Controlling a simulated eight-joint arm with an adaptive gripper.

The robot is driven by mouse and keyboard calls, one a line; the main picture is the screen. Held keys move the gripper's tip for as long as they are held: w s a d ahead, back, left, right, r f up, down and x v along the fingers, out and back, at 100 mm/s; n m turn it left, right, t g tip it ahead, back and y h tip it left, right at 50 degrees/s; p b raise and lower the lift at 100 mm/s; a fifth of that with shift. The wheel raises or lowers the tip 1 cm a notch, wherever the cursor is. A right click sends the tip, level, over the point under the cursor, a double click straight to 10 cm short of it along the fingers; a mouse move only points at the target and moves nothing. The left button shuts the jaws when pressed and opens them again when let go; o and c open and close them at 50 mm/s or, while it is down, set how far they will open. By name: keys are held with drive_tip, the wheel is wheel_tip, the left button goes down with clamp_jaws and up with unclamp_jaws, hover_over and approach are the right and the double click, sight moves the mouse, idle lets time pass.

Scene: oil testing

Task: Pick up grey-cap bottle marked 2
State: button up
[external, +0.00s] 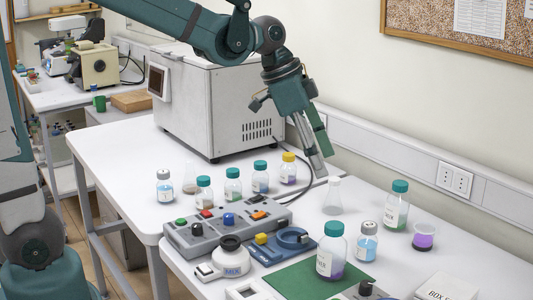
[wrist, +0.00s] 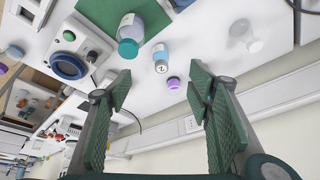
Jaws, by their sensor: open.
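The grey-cap bottle marked 2 (wrist: 160,55) shows in the wrist view, with blue liquid and a dark 2 on its pale cap. It lies in line with the gap between my fingers, beyond their tips. In the external view, a grey-cap bottle with blue liquid (external: 367,244) stands upright on the near table, beside a larger teal-cap bottle (external: 331,258). Its cap mark is too small to read there. My gripper (wrist: 160,86) is open with nothing between its fingers. In the external view my gripper (external: 319,168) is above the table, up and left of this bottle.
A purple-filled cup (external: 424,237) and another teal-cap bottle (external: 397,207) stand near it. A clear flask (external: 333,198) is to its left. Another grey-cap bottle (external: 164,188) stands farther left. A green mat (external: 300,279) lies in front, and the wall runs behind.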

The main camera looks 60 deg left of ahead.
drive_tip(key=w+d+f+m+g+h+p, duration=0.1)
drive_tip(key=w+d+f+m+p, duration=0.15)
drive_tip(key=w, duration=0.25)
drive_tip(key=w+d+f+m+g+p, duration=0.1)
drive_tip(key=w+d+f+m+p, duration=0.1)
drive_tip(key=w+d, duration=0.25)
approach(375, 246)
drive_tip(key=f, duration=0.1)
drive_tip(key=w+f, duration=0.1)
drive_tip(key=f, duration=0.1)
drive_tip(key=shift+a, duration=0.15)
drive_tip(key=shift+f, duration=0.15)
drive_tip(key=shift+x, duration=1.2)
drive_tip(key=shift+w, duration=0.1)
drive_tip(key=shift+x, duration=2.6)
drive_tip(key=shift+w, duration=0.15)
drive_tip(key=c, duration=1.2)
